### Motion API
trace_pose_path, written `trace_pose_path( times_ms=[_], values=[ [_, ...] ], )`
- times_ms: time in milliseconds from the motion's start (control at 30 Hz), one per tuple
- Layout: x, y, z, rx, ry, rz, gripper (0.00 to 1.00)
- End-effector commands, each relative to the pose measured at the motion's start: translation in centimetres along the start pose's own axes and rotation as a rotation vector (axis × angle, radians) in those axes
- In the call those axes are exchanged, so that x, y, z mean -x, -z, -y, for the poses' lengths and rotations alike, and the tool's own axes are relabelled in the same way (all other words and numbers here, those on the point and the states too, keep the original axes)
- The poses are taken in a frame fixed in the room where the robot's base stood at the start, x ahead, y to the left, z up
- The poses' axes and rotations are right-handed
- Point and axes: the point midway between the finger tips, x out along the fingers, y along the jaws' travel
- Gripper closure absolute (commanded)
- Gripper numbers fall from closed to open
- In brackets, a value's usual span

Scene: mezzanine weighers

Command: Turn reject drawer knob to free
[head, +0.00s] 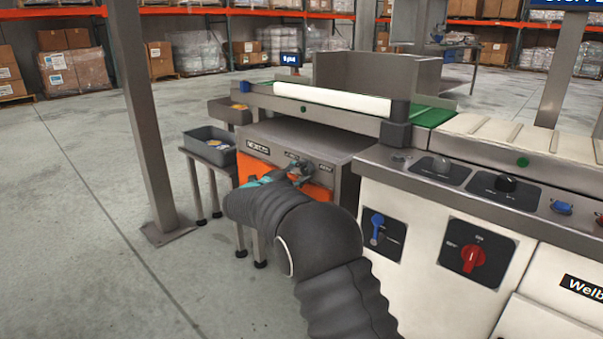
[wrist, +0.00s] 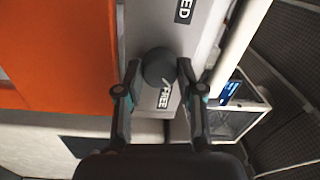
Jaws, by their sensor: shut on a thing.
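The reject drawer knob (wrist: 159,66) is a dark round knob on a grey strip beside an orange panel. My gripper (wrist: 158,72) is shut on it, one finger on each side. A small white mark shows on the knob's edge on the side of the FREE label (wrist: 165,95). The other label (wrist: 184,10), cut off to "ED", lies beyond the knob. In the head view my gripper (head: 299,174) is at the front of the grey and orange reject cabinet (head: 318,140), under the conveyor. There the knob is mostly hidden by my gripper.
A grey bin (head: 209,146) stands on a small table left of the cabinet. A steel post (head: 143,110) stands further left. A white control cabinet (head: 430,250) with a blue switch (head: 376,226) and a red knob (head: 473,258) is close on the right. Open floor lies left.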

Motion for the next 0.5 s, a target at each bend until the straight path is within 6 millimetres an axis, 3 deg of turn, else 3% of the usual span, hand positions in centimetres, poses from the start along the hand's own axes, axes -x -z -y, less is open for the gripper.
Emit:
trace_pose_path(
  times_ms=[300,333,433,500],
  values=[
    [-0.05,0.04,-0.04,-0.002,-0.001,-0.001,0.97],
    [-0.05,0.04,-0.04,-0.002,-0.001,-0.001,0.6],
    [-0.03,0.03,-0.04,-0.002,-0.001,-0.001,0.37],
    [0.0,0.0,-0.03,-0.002,0.0,-0.001,0.37]
  ],
)
